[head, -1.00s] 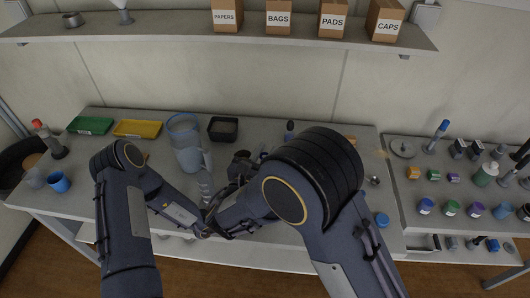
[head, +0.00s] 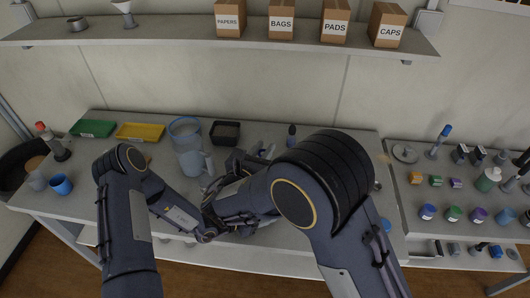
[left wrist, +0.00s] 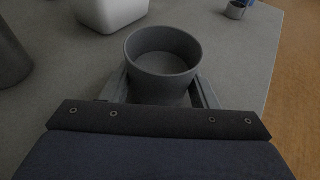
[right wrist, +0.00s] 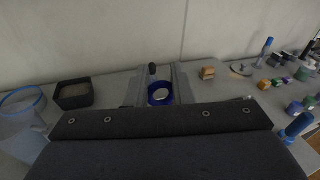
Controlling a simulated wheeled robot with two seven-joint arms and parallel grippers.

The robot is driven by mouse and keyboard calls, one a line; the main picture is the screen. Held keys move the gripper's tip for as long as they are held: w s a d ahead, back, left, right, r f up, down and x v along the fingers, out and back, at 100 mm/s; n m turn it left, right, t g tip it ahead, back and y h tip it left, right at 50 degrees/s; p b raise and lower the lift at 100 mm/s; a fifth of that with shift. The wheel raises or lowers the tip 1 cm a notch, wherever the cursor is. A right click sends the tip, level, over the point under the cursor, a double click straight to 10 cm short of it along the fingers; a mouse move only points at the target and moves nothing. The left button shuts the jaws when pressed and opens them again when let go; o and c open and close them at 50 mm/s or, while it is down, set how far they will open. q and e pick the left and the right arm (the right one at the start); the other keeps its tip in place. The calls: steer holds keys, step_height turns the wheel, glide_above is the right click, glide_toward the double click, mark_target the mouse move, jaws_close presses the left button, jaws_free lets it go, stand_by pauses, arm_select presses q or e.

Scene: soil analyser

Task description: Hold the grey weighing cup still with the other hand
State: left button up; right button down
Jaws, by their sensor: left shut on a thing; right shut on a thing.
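The grey weighing cup (left wrist: 163,58) is a round, open, empty-looking cup in the left wrist view. My left gripper (left wrist: 165,90) is shut on it, with one finger on each side, and the cup looks upright. In the head view my arms hide the cup. My right gripper (right wrist: 158,92) is shut on a small round thing with a blue rim (right wrist: 154,101) and a pale middle. In the head view the right gripper (head: 262,152) is partly hidden by its own arm, to the right of the clear jug.
A clear jug (head: 190,155), a dark square tub (head: 225,132), a yellow tray (head: 140,132) and a green tray (head: 93,128) stand at the back. Blue cup (head: 61,184) is at left. A dark upright bottle (head: 291,135) stands beyond the right gripper.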

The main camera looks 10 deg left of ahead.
steer(key=shift+w+a+f, duration=0.1)
steer(key=shift+w+f, duration=0.05)
steer(key=shift+f, duration=1)
steer(key=shift+w+a+f, duration=0.1)
steer(key=shift+w+f, duration=0.05)
steer(key=shift+f, duration=0.95)
steer(key=shift+s+d+f, duration=0.1)
steer(key=shift+s+f, duration=0.1)
steer(key=shift+f, duration=1.25)
steer(key=shift+s+d+f, duration=0.1)
steer(key=shift+s+f, duration=0.1)
steer(key=shift+f, duration=1.25)
